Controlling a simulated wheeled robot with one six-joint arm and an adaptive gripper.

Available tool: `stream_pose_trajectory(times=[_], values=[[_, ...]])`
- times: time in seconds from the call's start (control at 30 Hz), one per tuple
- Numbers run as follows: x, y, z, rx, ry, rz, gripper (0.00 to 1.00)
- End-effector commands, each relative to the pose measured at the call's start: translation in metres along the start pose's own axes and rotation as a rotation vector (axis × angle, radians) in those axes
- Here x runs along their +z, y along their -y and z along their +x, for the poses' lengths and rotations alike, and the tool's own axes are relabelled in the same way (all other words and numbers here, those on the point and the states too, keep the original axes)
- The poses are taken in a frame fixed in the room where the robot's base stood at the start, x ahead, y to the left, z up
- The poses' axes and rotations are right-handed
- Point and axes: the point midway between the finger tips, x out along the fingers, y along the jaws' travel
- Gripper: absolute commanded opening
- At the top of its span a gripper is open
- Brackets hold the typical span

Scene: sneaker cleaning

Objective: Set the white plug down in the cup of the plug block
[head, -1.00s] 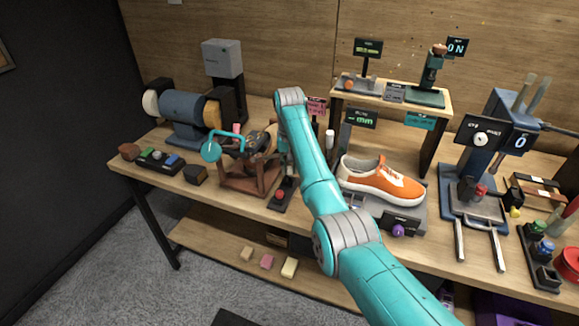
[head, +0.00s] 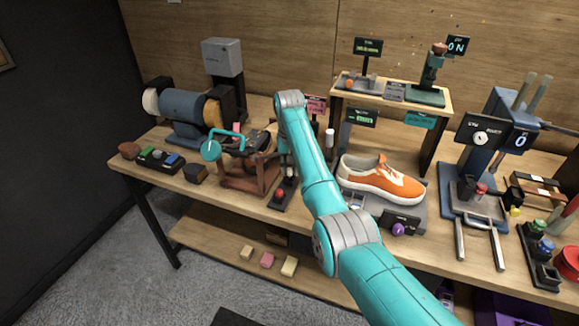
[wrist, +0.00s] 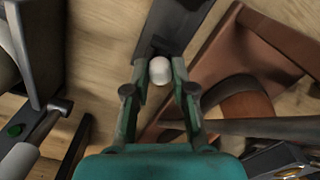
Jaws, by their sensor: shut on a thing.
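My gripper (wrist: 159,76) shows in the wrist view with its two fingertips on either side of the white plug (wrist: 160,70). It is shut on the plug, whose rounded white end faces the camera. A long dark grey block (wrist: 178,28) lies behind the plug and runs to the top edge; it looks like the plug block. The plug and fingers hide its cup, so I cannot tell whether the plug is inside it or above it. In the head view my arm covers most of the gripper and the plug.
The reddish-brown stand (head: 248,178) is close to the gripper, and part of it shows in the wrist view (wrist: 275,40). An orange sneaker (head: 382,178) sits to the right of my arm. A grinder (head: 182,110) stands at the back left.

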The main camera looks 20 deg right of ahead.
Motion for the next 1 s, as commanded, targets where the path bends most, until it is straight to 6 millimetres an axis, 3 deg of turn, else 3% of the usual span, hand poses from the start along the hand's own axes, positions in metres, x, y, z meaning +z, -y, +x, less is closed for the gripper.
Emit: stream_pose_trajectory(times=[0.73, 0.77, 0.87, 1.0], values=[[0.0, 0.0, 0.016, 0.0, 0.001, 0.0, 0.05], [0.0, 0.0, 0.017, 0.0, 0.0, 0.0, 0.27], [0.0, 0.0, 0.016, 0.0, 0.0, 0.0, 0.52], [0.0, 0.0, 0.016, 0.0, 0.0, 0.0, 0.54]])
